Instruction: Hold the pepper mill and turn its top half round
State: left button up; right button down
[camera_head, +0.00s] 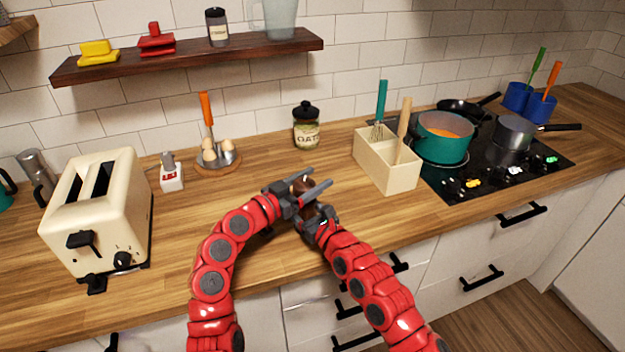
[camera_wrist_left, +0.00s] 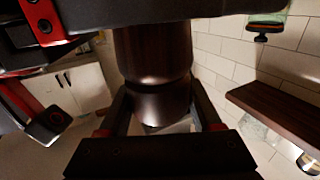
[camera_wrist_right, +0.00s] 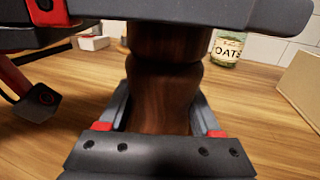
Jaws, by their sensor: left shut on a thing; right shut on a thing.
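The pepper mill is dark brown wood and stands upright on the counter near its front; in the head view only a little of it (camera_head: 301,185) shows between my grippers. My left gripper (camera_head: 308,187) is shut on its top half, which fills the middle of the upside-down left wrist view (camera_wrist_left: 155,60). My right gripper (camera_head: 322,215) is shut on its lower half, seen with a narrow waist above in the right wrist view (camera_wrist_right: 165,90). The left gripper is above the right one. The mill's base is hidden by my right gripper.
A glass oats jar (camera_head: 306,130) stands behind the mill. A cream utensil box (camera_head: 388,170) is to the right, before the hob (camera_head: 500,170). A cream toaster (camera_head: 98,210) is at the left. A dark wall shelf (camera_head: 190,59) hangs above. The wooden counter around the mill is clear.

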pick_arm(q)
jog(key=shift+a, duration=0.1)
jog(key=m+g+h, duration=0.1)
jog(key=g, duration=0.1)
jog(key=m+g+h, duration=0.2)
jog(key=shift+s+m+g, duration=0.2)
jog(key=shift+m+g, duration=0.1)
jog(key=shift+s+d+f+m+g+h, duration=0.1)
jog(key=shift+s+d+m+g+h, duration=0.1)
jog(key=shift+m+g, duration=0.5)
jog(key=shift+s+d+f+m+g+h, duration=0.1)
jog(key=shift+s+m+g+h, duration=0.2)
jog(key=shift+g, duration=0.75)
jog(key=shift+s+d+f+m+g+h, duration=0.1)
jog(key=shift+d+m+g, duration=0.05)
jog(key=shift+m+g, duration=0.6)
jog(key=shift+g, duration=0.3)
jog(key=shift+r, duration=0.15)
jog(key=o, duration=1.4)
jog(key=shift+a+r, duration=0.1)
jog(key=shift+r, duration=0.1)
